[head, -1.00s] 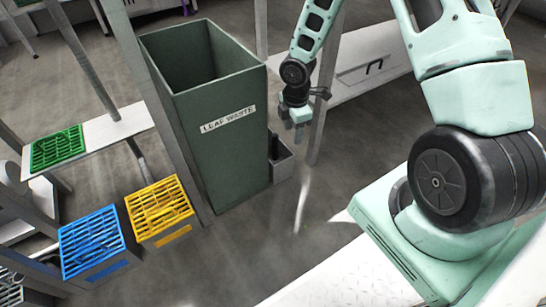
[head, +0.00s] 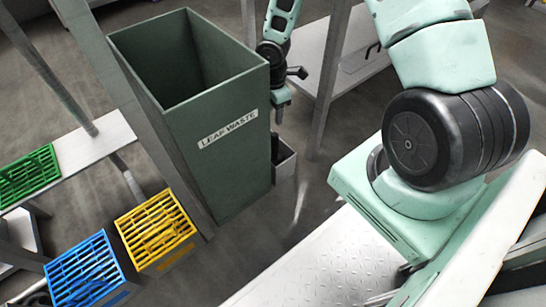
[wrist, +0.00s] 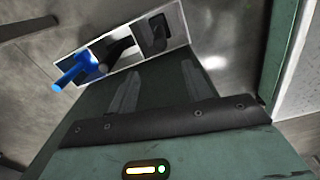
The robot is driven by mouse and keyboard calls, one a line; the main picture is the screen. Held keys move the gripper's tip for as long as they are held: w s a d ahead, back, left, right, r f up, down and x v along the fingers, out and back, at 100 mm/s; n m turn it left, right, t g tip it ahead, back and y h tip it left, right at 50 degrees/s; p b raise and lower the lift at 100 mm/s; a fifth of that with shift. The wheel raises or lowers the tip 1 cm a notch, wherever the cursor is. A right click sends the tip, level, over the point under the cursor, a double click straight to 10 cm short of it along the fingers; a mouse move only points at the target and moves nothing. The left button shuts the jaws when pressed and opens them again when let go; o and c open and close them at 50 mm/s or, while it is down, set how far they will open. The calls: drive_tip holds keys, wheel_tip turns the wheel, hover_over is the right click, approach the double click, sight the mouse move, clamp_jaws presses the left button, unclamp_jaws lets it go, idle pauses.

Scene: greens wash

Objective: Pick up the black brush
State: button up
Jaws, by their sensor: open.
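A narrow light-rimmed holder with three compartments (wrist: 133,63) shows at the top of the wrist view. A black handle (wrist: 113,50), apparently the black brush, leans in its middle compartment. A blue handle (wrist: 75,70) sticks out of the left compartment, and a dark grey piece (wrist: 157,33) is in the right one. In the head view the holder (head: 287,166) stands beside the green bin, with a dark handle (head: 275,148) showing. My gripper (wrist: 160,74) is open and empty, its fingers short of the holder; in the head view my gripper (head: 281,103) hangs above it.
The tall green leaf waste bin (head: 232,165) stands directly left of the holder. A grey bench with a metal leg (head: 330,75) is at the right behind it. Yellow (head: 157,228), blue (head: 83,268) and green (head: 28,175) slatted crates are at the left.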

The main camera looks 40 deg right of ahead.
sight(273, 134)
wheel_tip(273, 134, down, 11)
drive_tip(key=b, duration=0.6)
drive_tip(key=shift+r, duration=0.15)
drive_tip(key=f+b, duration=0.5)
drive_tip(key=shift+s+d+f, duration=0.1)
drive_tip(key=shift+d, duration=0.15)
drive_tip(key=c, duration=1.1)
